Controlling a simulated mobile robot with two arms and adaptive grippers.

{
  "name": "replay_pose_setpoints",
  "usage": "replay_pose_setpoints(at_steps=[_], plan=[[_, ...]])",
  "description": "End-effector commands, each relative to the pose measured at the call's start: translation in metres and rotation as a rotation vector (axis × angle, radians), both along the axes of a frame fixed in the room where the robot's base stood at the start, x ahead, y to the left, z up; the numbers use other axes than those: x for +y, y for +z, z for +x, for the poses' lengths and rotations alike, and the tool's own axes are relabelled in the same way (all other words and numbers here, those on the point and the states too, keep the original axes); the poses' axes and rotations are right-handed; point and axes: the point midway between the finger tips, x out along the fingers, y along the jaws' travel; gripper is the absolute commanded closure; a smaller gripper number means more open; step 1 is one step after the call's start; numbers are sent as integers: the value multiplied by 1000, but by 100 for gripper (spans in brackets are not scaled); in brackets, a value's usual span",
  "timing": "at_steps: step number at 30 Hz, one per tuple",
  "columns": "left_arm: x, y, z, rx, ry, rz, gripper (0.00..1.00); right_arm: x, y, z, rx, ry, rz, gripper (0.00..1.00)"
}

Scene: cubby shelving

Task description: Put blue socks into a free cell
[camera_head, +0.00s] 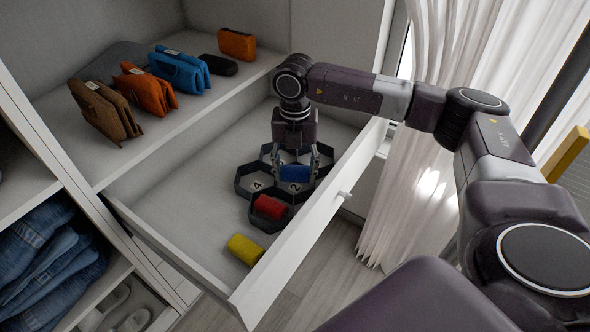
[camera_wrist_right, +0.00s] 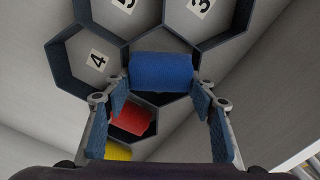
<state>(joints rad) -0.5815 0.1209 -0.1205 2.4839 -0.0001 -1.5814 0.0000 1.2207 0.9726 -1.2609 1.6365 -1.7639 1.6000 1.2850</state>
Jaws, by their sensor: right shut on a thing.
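The rolled blue socks (camera_head: 294,173) are held between the fingertips of my right gripper (camera_head: 296,162), over the dark hexagonal organizer (camera_head: 238,183) in the open drawer. In the right wrist view the blue socks (camera_wrist_right: 160,71) span between the two blue-padded fingers of the gripper (camera_wrist_right: 162,88) and cover part of a middle cell. The cells labelled 4 (camera_wrist_right: 97,60), 5 and 3 look empty. A red roll (camera_head: 270,206) lies in the front cell; it also shows in the wrist view (camera_wrist_right: 130,118). Whether the blue socks touch the cell floor cannot be told. My left gripper is not in view.
A yellow roll (camera_head: 245,248) lies in the drawer outside the organizer. The drawer front (camera_head: 290,252) with its knob is close to my right arm. Wallets and cases (camera_head: 178,70) stand on the shelf above. The drawer's left part is clear. Curtains hang right.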

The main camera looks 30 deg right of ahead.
Motion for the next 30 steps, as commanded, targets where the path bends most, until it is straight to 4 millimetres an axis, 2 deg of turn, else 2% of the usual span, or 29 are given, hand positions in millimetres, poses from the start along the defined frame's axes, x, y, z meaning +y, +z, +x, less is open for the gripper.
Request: replay_pose_setpoints(at_steps=[7, 8, 13, 23, 26, 30], plan=[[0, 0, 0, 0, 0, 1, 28, 0, 0, 0, 0, 0, 0, 64], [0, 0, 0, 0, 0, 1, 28, 0, 0, 0, 0, 0, 0, 48], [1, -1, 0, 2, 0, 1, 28, 0, 0, 0, 0, 0, 0, 29], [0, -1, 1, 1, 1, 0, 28, 0, 2, 0, -1, 0, -1, 28], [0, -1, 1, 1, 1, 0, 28, 0, 12, 1, -3, 0, 0, 28], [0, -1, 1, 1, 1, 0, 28, 0, 39, 1, -4, 0, 1, 28]])
